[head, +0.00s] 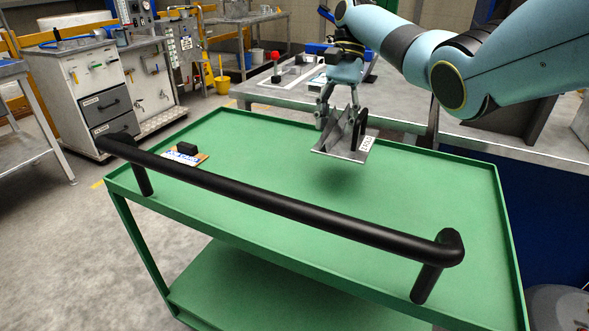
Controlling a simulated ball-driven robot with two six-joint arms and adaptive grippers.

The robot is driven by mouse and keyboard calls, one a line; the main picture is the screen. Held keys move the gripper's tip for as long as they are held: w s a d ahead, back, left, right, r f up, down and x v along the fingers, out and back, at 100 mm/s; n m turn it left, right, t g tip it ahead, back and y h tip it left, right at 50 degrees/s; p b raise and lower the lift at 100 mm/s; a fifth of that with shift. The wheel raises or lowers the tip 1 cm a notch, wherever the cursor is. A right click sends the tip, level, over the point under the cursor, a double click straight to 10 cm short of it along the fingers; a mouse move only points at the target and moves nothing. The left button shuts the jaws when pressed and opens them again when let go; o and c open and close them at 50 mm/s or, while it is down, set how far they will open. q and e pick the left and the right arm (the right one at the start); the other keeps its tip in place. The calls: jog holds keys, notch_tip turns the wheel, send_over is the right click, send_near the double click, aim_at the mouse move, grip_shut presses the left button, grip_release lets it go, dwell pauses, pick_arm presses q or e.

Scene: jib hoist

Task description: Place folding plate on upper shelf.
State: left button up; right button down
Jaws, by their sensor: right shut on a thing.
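The folding plate (341,154) is a grey metal plate with upright parts, a black piece and a white label. My right gripper (322,118) is shut on its upright part and holds it above the green upper shelf (250,157) of a cart. A soft shadow lies on the shelf below the plate, and the plate appears apart from the surface. The right arm reaches in from the upper right. My left gripper is not in view.
A black handlebar (290,208) runs along the cart's near side. A small board with a black block (186,152) lies at the shelf's left. Much of the shelf is bare. A grey workbench (290,92) stands behind. A lower green shelf (270,290) shows below.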

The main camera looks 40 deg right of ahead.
jog(key=shift+w, duration=0.4)
jog(key=shift+s+a+f, duration=0.1)
jog(key=shift+a+f, duration=0.1)
jog(key=shift+a, duration=0.05)
jog(key=s+a+f, duration=0.2)
jog(key=s+a+f+b, duration=0.1)
jog(key=s+a+f, duration=0.1)
jog(key=a, duration=0.1)
jog(key=s+a+f, duration=0.2)
jog(key=s+a, duration=0.1)
jog(key=shift+a+f, duration=0.25)
jog(key=shift+f, duration=0.05)
notch_tip(320, 180, down, 4)
jog(key=shift+b, duration=0.7)
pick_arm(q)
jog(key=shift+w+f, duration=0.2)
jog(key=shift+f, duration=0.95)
pick_arm(e)
jog(key=shift+r, duration=0.1)
jog(key=c, duration=0.7)
grip_release()
